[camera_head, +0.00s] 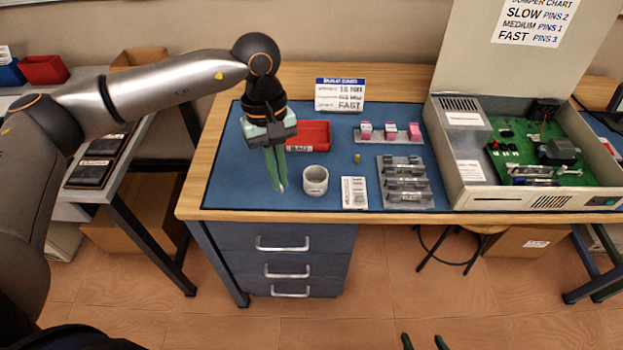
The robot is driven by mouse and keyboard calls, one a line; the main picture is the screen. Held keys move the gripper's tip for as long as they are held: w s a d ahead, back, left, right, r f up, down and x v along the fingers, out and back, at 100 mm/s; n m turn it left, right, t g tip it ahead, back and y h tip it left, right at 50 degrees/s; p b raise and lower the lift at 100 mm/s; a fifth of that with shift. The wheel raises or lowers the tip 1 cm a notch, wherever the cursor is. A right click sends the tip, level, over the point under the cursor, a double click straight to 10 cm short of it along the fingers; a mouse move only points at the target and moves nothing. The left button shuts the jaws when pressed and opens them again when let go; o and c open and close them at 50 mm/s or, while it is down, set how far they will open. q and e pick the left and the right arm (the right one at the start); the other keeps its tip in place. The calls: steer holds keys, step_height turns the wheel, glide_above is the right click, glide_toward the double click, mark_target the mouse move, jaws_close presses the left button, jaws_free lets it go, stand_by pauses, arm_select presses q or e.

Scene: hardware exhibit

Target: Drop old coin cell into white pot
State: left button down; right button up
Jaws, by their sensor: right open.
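The white pot (315,181) stands upright on the blue mat near the front edge of the workbench. My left gripper (281,187) points down just left of the pot, with its green fingers close together. A tiny pale spot shows at its fingertips; it is too small to tell whether it is the old coin cell. I cannot make out the coin cell for sure anywhere else. My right gripper (423,342) is at the bottom edge, with two green fingertips apart and nothing seen between them.
A red bin (308,135) sits behind the pot. A white card (354,192), a small yellowish piece (357,158), a grey rack (405,182) and a tray of pink-and-white pieces (389,136) lie to the right. An opened case (470,195) with a green board stands at the right.

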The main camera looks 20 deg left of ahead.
arm_select(q)
steer(key=w+d+r+n+t+y+p, duration=0.15)
steer(key=w+n, duration=0.45)
steer(key=n, duration=0.7)
steer(key=w+d+n+t+h+p, duration=0.1)
steer(key=w+n+t+p, duration=0.3)
steer(key=n, duration=0.8)
step_height(320, 180, down, 6)
steer(key=w+g+b, duration=0.1)
steer(key=b, duration=0.3)
steer(key=shift+a+f+n+y+b, duration=0.15)
steer(key=shift+n+y+b, duration=0.15)
steer(key=shift+y, duration=0.05)
steer(key=c, duration=1)
jaws_free()
steer(key=shift+g, duration=0.25)
steer(key=r, duration=0.4)
steer(key=s+r+b, duration=0.1)
steer(key=r, duration=0.3)
steer(key=s+r, duration=0.1)
steer(key=r, duration=0.3)
steer(key=shift+s+a+r, duration=0.15)
steer(key=shift+s+a, duration=0.05)
steer(key=shift+a, duration=0.05)
